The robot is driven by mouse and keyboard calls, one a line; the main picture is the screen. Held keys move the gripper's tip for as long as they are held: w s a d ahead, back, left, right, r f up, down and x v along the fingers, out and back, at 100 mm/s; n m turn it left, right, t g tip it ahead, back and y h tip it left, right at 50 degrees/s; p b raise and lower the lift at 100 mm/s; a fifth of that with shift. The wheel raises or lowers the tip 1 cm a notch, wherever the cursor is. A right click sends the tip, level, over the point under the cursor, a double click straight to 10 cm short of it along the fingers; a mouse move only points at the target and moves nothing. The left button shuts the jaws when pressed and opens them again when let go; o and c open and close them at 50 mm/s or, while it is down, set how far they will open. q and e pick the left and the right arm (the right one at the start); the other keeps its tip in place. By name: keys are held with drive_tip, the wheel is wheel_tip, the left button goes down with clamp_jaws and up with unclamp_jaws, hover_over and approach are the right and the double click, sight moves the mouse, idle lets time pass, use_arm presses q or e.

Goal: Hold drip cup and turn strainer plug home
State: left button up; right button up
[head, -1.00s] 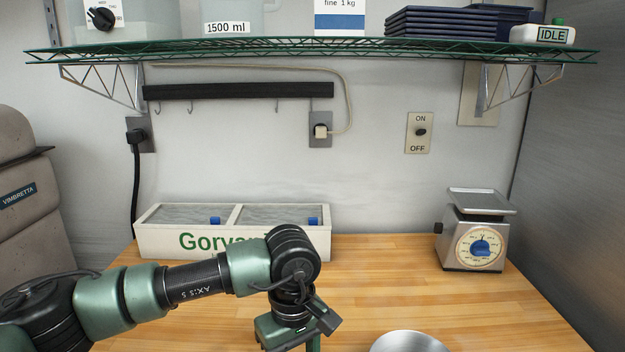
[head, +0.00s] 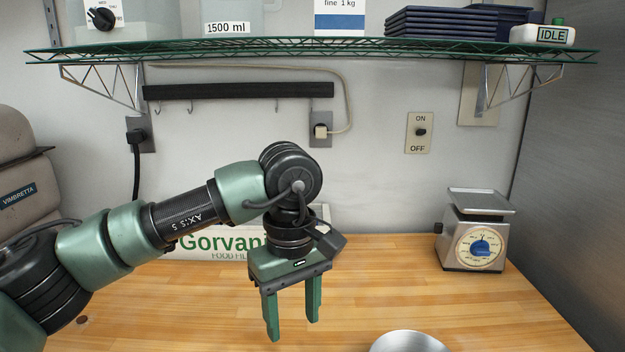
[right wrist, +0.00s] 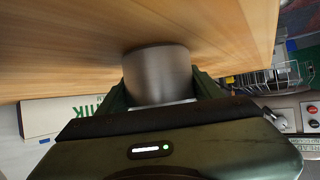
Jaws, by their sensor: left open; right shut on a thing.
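My left gripper (head: 293,330) is open and empty above the wooden worktop, with its two green fingers pointing down. In the right wrist view a grey metal cylinder, which looks like the drip cup (right wrist: 158,72), sits between the green fingers of my right gripper (right wrist: 160,92), which is shut on it. A shiny round metal piece (head: 410,342) shows at the bottom edge of the head view, to the right of the left gripper. Most of it is cut off, and I cannot tell if it is the same cup. I cannot make out the strainer plug.
A white box with green lettering (head: 190,247) stands at the back, partly behind my left arm. A dial scale (head: 474,243) stands at the back right. A green wire shelf (head: 330,48) hangs above. The worktop (head: 390,285) between left gripper and scale is clear.

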drive_tip(key=o, duration=1.8)
